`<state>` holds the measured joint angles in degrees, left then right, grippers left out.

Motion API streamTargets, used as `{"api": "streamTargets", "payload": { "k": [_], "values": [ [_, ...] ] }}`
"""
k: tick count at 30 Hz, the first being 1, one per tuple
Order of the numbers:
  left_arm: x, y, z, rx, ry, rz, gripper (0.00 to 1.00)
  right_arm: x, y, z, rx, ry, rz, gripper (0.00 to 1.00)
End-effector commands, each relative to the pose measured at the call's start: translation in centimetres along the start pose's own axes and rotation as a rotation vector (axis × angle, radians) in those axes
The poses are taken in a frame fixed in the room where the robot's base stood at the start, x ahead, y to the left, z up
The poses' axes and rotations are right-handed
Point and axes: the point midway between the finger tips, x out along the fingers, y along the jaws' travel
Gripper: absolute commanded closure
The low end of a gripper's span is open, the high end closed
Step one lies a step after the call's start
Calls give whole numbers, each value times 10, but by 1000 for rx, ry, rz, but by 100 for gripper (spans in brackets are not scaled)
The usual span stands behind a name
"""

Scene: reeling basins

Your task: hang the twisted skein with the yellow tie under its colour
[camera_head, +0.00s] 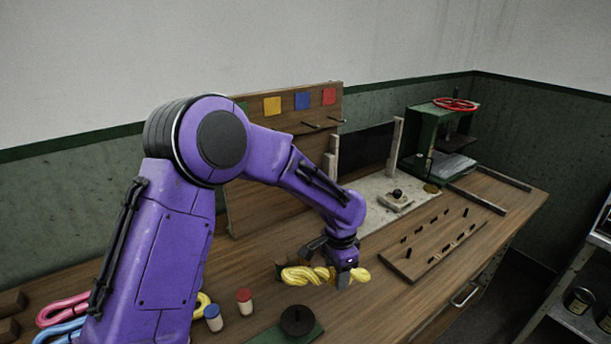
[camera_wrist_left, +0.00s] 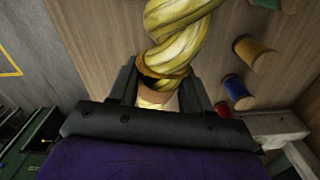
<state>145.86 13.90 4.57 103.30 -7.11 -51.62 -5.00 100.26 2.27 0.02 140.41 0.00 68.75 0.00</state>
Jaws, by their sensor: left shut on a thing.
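A twisted yellow skein (camera_head: 300,275) is held level above the bench by my left gripper (camera_head: 341,262). In the left wrist view the yellow skein (camera_wrist_left: 180,35) runs up from between the jaws of my left gripper (camera_wrist_left: 158,92), which is shut on it. I cannot make out the colour of its tie. The upright wooden board (camera_head: 285,107) carries yellow (camera_head: 272,106), blue (camera_head: 302,101) and red (camera_head: 329,96) squares, and a sliver of green. Pegs (camera_head: 311,124) stick out below the blue and red squares; my arm hides the board's left part. My right gripper is out of view.
Pink (camera_head: 62,308) and blue skeins (camera_head: 62,331) lie at the bench's left, partly behind my arm. Blue-topped (camera_head: 213,319) and red-topped cylinders (camera_head: 244,302) and a dark round weight (camera_head: 297,320) stand in front. A pegged plank (camera_head: 432,246) and green press (camera_head: 428,142) are to the right.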

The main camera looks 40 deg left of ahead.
Motion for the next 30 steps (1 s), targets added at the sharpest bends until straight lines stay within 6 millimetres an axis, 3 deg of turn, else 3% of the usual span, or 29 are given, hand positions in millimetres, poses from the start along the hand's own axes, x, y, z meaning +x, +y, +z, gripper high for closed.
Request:
{"api": "streamTargets", "payload": {
  "k": [7, 12, 18, 24, 30],
  "values": [
    [-30, -54, 13, 437, -359, -81, 88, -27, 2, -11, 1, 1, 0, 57],
    [-62, -98, 23, 783, -647, -277, 88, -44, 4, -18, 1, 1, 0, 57],
    [-109, -143, 25, 1061, -876, -557, 88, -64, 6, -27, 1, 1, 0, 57],
    [-146, -171, 17, 1174, -970, -746, 88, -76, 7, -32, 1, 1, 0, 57],
    [-149, -179, 16, 1188, -981, -776, 88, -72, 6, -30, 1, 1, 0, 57]
  ]
}}
